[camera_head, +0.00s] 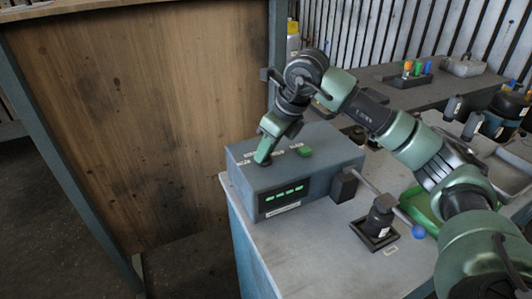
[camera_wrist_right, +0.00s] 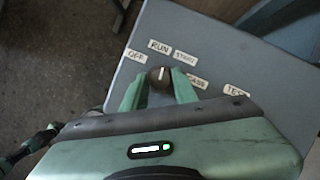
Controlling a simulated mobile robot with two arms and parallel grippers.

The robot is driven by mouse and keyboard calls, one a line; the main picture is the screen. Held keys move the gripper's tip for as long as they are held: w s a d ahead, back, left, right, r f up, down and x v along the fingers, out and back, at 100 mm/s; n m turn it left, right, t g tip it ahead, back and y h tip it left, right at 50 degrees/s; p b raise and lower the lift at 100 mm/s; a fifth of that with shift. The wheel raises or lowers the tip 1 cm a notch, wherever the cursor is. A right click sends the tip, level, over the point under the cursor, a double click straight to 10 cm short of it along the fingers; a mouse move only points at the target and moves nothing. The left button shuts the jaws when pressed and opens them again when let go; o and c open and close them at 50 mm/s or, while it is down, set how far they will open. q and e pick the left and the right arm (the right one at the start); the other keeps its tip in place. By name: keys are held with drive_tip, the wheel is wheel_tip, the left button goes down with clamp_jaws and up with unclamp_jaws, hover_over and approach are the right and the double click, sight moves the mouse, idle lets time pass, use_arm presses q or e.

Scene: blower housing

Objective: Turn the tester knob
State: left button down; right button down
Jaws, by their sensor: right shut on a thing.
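The tester (camera_head: 325,177) is a grey-blue box on the bench, with a lit green display on its front. My right gripper (camera_head: 264,156) reaches down onto the left part of its top and hides the knob in the head view. In the right wrist view the dark knob (camera_wrist_right: 158,75) sits between the two green fingers of my right gripper (camera_wrist_right: 157,88), which is shut on it. The knob's white mark points up in that picture, toward the RUN label (camera_wrist_right: 160,46). An OFF label (camera_wrist_right: 137,56) is left of it. My left gripper is not in view.
A green button (camera_head: 304,151) is on the tester's top, right of my gripper. A dark stand with a lever and blue ball (camera_head: 419,231) is at the right. A green tray (camera_head: 418,205) lies behind it. The bench's front (camera_head: 320,265) is clear.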

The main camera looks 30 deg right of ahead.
drive_tip(key=n, duration=0.2)
drive_tip(key=n+g+y, duration=0.1)
drive_tip(key=n, duration=0.1)
drive_tip(key=shift+w+d+n, duration=0.1)
drive_tip(key=shift+w+n, duration=0.05)
drive_tip(key=shift+n, duration=0.15)
drive_tip(key=n, duration=0.2)
drive_tip(key=n+g+y+p, duration=0.1)
drive_tip(key=n, duration=0.1)
drive_tip(key=shift+w+r+g, duration=0.1)
drive_tip(key=shift+w+g, duration=0.05)
drive_tip(key=shift+g, duration=0.15)
drive_tip(key=shift+d+n+g+p, duration=0.1)
drive_tip(key=shift+n+g+p, duration=0.4)
drive_tip(key=shift+n, duration=1.2)
drive_tip(key=c, duration=1.1)
unclamp_jaws()
drive_tip(key=b+v, duration=0.1)
drive_tip(key=v, duration=0.6)
drive_tip(key=shift+w+d+r, duration=0.1)
drive_tip(key=shift+d+r, duration=0.15)
